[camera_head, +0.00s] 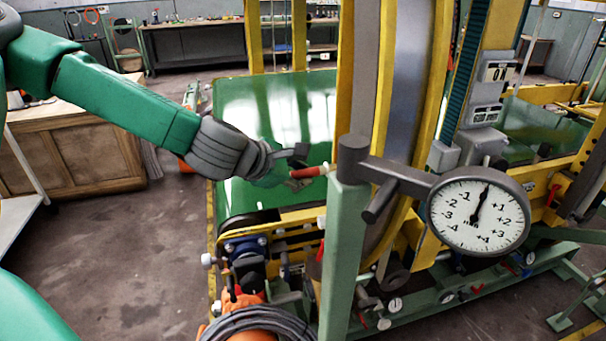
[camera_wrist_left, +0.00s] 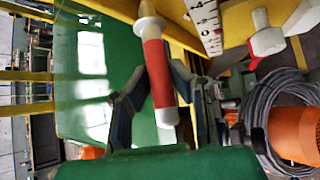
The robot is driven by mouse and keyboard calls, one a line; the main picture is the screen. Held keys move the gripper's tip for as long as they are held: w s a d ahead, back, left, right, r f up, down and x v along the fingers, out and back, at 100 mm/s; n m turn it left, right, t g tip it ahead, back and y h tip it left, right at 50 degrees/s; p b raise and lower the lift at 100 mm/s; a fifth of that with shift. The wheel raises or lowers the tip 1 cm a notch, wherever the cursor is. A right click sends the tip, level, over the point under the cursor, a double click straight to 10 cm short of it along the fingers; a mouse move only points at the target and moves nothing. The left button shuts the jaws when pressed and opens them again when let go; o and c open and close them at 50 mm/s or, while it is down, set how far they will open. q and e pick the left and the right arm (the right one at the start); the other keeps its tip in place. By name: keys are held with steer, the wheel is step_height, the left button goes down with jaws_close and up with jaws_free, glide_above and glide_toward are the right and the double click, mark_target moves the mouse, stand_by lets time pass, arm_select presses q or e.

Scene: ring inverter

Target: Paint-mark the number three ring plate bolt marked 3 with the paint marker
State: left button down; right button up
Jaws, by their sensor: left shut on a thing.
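My left gripper (camera_head: 297,168) reaches in from the left and is shut on the paint marker (camera_head: 314,171). The marker has a red body and a pale tip, and it points right, toward the green post. I cannot make out a ring plate bolt marked 3 in either view. My right gripper is not in view.
A dial gauge (camera_head: 480,215) on a grey arm stands right of the green post (camera_head: 345,255), in front of the large ring (camera_head: 405,85). A green panel (camera_head: 235,120) lies behind my gripper. A cable coil (camera_head: 258,322) is below. A red-and-white knob (camera_wrist_left: 265,38) is right of the marker.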

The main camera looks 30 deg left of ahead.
arm_select(q)
steer(key=shift+a+f, duration=0.1)
steer(key=shift+a, duration=0.15)
steer(key=shift+w+d, duration=0.2)
steer(key=shift+d, duration=0.4)
steer(key=shift+w+a, duration=0.15)
steer(key=shift+a, duration=0.1)
steer(key=shift+d, duration=0.25)
steer(key=shift+a, duration=0.1)
stand_by(0.5)
steer(key=shift+s+a+p, duration=0.3)
steer(key=shift+s+a, duration=0.15)
steer(key=shift+s+a+r+p, duration=0.2)
steer(key=shift+s+a+p, duration=0.75)
steer(key=shift+s, duration=0.25)
steer(key=shift+s+a+f, duration=0.1)
steer(key=shift+s+a, duration=0.1)
steer(key=shift+s, duration=0.05)
